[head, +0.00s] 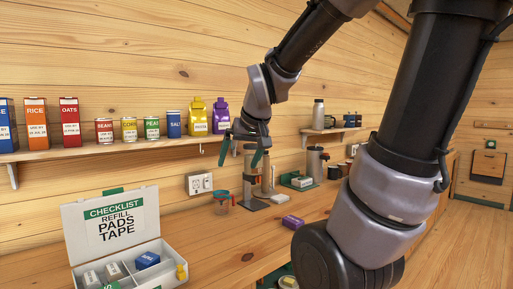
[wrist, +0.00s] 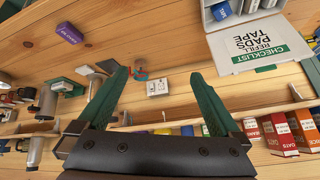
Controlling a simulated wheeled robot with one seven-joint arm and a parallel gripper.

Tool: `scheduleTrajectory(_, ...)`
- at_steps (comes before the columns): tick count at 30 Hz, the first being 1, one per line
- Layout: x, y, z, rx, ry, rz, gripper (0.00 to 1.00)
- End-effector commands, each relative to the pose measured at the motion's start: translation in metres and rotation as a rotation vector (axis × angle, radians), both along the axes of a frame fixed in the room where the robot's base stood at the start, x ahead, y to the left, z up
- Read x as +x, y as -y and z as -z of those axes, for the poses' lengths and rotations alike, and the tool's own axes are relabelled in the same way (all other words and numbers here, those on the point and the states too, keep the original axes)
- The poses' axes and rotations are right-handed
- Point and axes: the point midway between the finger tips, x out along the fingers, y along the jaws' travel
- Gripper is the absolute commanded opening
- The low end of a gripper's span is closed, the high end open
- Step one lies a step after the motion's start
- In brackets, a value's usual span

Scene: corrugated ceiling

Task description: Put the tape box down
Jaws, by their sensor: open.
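My gripper (head: 241,160) is open and empty, raised in front of the wall near the right part of the shelf. Its two green fingers stand wide apart in the wrist view (wrist: 158,75), with nothing between them. A small purple box (head: 292,222) lies on the counter, right of and below my gripper; it also shows in the wrist view (wrist: 69,33). Its lettering is too small to read, so I cannot tell whether it is the tape box. A white open case (head: 161,252) has a lid reading "CHECKLIST REFILL PADS TAPE". It holds a blue box (head: 147,260) and grey boxes (head: 115,269).
The shelf (head: 80,149) carries several cartons and cans, with a purple carton (head: 221,115) at its right end. The counter's middle front is clear.

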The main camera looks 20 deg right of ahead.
Motion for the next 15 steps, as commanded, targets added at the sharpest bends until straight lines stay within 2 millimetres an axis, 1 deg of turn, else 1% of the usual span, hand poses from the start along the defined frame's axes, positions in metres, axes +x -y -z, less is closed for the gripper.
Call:
scheduleTrajectory(1, -0.019, 0.005, -0.015, 0.041, 0.005, 0.042, 1.0)
scheduleTrajectory(3, -0.043, 0.008, -0.027, 0.1, -0.007, 0.089, 1.0)
scheduleTrajectory(6, -0.07, 0.01, -0.038, 0.168, -0.021, 0.134, 1.0)
scheduleTrajectory(10, -0.09, 0.01, -0.045, 0.222, -0.034, 0.162, 1.0)
scheduleTrajectory(12, -0.094, 0.009, -0.046, 0.233, -0.038, 0.167, 1.0)
scheduleTrajectory(15, -0.095, 0.009, -0.046, 0.237, -0.041, 0.169, 1.0)
